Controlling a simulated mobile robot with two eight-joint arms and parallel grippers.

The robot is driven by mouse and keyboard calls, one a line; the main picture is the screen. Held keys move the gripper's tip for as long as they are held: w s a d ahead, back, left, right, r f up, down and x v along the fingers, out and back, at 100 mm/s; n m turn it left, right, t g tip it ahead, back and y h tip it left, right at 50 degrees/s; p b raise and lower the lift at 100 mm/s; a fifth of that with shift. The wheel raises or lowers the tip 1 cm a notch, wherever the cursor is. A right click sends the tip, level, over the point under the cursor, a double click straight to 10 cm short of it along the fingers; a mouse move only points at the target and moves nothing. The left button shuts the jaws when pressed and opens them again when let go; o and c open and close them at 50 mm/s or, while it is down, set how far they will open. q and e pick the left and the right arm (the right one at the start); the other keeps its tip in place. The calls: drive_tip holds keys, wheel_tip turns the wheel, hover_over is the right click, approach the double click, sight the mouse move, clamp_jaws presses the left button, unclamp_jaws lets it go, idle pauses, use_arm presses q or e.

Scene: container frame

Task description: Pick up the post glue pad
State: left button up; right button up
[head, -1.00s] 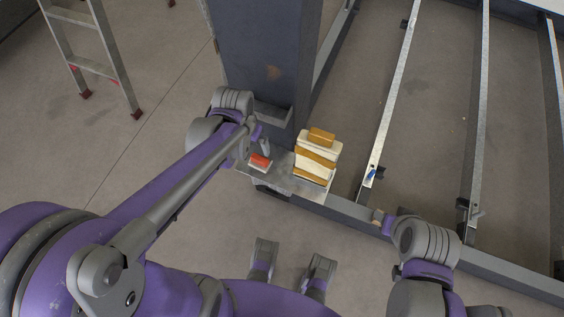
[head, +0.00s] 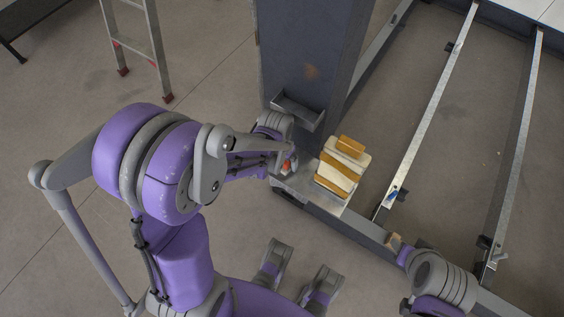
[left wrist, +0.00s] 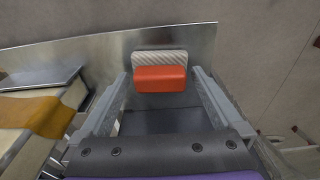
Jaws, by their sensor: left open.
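The post glue pad, which I take to be the red-orange block with a pale ribbed pad behind it (left wrist: 160,78), is on a grey metal shelf plate (left wrist: 102,58). A bit of its red shows in the head view (head: 287,166), mostly covered by my left wrist. My left gripper (left wrist: 160,73) is open, with one finger on each side of the red block. I cannot tell whether either finger touches it. My right arm is at the lower right of the head view; its fingers are not clear there.
A dark grey post (head: 305,60) with a small metal tray (head: 298,111) stands behind the plate. White-and-tan stacked blocks (head: 340,170) sit right beside the pad. Metal rails (head: 432,110) run at right. A ladder (head: 140,45) stands at the back left.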

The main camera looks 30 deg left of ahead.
sight(280, 162)
use_arm(q)
drive_tip(key=shift+f, duration=0.2)
drive_tip(key=c, duration=1.2)
drive_tip(key=shift+s+r, duration=0.2)
drive_tip(key=shift+r, duration=0.25)
drive_tip(key=shift+c, duration=0.2)
drive_tip(key=r, duration=0.2)
drive_tip(key=r+p, duration=0.1)
drive_tip(key=r, duration=0.3)
drive_tip(key=shift+s+r+p, duration=0.25)
drive_tip(key=shift+s+p, duration=0.05)
drive_tip(key=shift+p, duration=0.1)
drive_tip(key=s+a+p, duration=0.1)
drive_tip(key=s, duration=1.8)
drive_tip(key=shift+a+f+p, duration=0.15)
drive_tip(key=shift+a+p, duration=0.15)
drive_tip(key=o, duration=1)
drive_tip(key=c, duration=0.7)
